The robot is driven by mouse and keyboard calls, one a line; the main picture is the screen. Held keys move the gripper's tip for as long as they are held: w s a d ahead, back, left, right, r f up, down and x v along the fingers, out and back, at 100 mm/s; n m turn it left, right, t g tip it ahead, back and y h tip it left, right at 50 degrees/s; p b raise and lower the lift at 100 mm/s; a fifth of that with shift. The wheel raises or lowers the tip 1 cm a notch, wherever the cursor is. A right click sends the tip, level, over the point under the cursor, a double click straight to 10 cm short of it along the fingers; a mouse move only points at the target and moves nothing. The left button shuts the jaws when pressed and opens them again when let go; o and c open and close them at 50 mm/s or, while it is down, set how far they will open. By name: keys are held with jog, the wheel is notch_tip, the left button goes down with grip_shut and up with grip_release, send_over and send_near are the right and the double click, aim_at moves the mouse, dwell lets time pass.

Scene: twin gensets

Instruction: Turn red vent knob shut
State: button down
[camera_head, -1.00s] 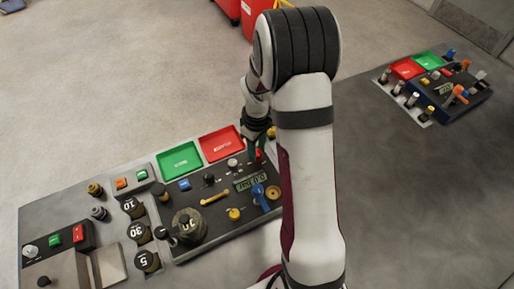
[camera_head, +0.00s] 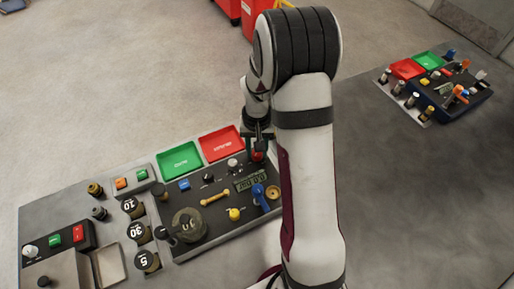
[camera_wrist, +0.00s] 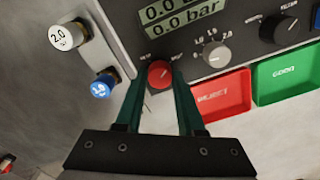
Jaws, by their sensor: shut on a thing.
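The red vent knob (camera_wrist: 160,73) sits on the dark panel (camera_wrist: 240,20), at its edge near the red tray. My gripper (camera_wrist: 160,85) has its two green fingers on either side of the knob, shut on it. The knob's pointer mark is too small to read surely. In the head view the red knob (camera_head: 258,156) shows just below my gripper (camera_head: 258,143), partly hidden by it. The display (camera_wrist: 180,25) beside the knob reads 0.0 bar on the line in full view.
A grey knob (camera_wrist: 215,53) and a black knob (camera_wrist: 280,28) stand along the panel. The red tray (camera_wrist: 222,98) and green tray (camera_wrist: 292,75) lie close by. White-topped (camera_wrist: 67,36) and blue (camera_wrist: 103,85) cylinders stand on the other side. A second panel (camera_head: 450,88) is far right.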

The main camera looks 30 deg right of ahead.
jog(key=shift+m, duration=1.5)
jog(key=c, duration=0.5)
grip_release()
jog(key=shift+r, duration=0.1)
notch_tip(320, 180, up, 16)
jog(key=shift+f, duration=0.15)
